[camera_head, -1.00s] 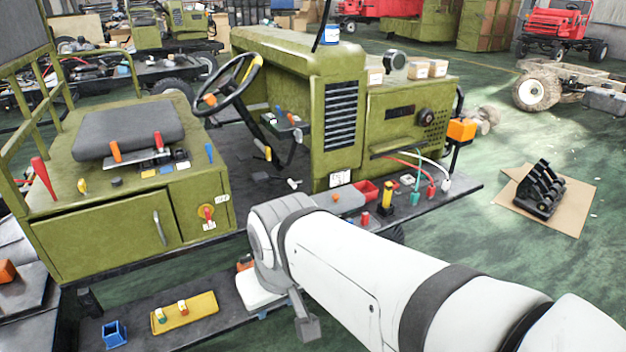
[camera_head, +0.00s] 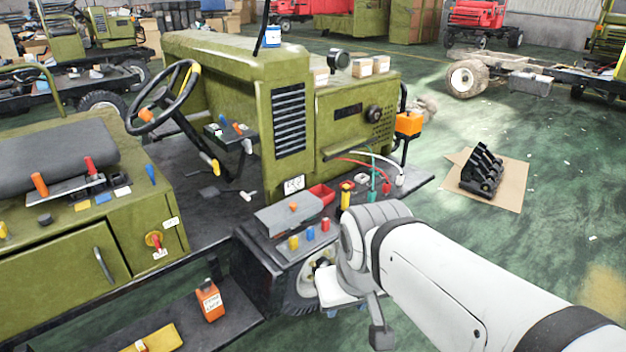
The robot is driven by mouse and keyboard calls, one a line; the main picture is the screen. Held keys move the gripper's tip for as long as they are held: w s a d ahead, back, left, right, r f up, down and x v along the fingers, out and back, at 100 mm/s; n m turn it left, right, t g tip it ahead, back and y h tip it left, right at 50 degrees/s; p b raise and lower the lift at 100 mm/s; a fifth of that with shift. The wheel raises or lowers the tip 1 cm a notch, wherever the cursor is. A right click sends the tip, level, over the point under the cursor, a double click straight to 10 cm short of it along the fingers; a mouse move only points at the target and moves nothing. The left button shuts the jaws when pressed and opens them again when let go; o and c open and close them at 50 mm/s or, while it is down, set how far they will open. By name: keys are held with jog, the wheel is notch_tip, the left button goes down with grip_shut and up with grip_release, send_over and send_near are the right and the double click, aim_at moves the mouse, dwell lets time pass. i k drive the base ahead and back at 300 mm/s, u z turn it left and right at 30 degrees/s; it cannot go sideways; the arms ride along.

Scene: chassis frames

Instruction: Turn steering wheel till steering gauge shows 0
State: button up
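The steering wheel (camera_head: 164,97) is black with an orange knob (camera_head: 146,114) and a yellow section on its rim. It stands on a slanted column between the seat and the green hood, at the upper left. A round black gauge (camera_head: 340,59) sits on the hood side; I cannot tell whether it is the steering gauge, and no reading shows. My arm (camera_head: 440,275) reaches in from the lower right, well apart from the wheel. My gripper's fingertips cannot be made out; a grey end part of my arm hangs low near the chassis edge.
A green cabinet with a grey seat (camera_head: 50,155) stands at the left. Levers and an orange box (camera_head: 408,123) line the chassis. An orange bottle (camera_head: 210,300) stands on the lower step. A black part lies on cardboard (camera_head: 510,185) at the right, with open floor around it.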

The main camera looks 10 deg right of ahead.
aim_at(163, 98)
jog(key=z, duration=0.05)
jog(key=i, duration=1)
jog(key=z, duration=0.05)
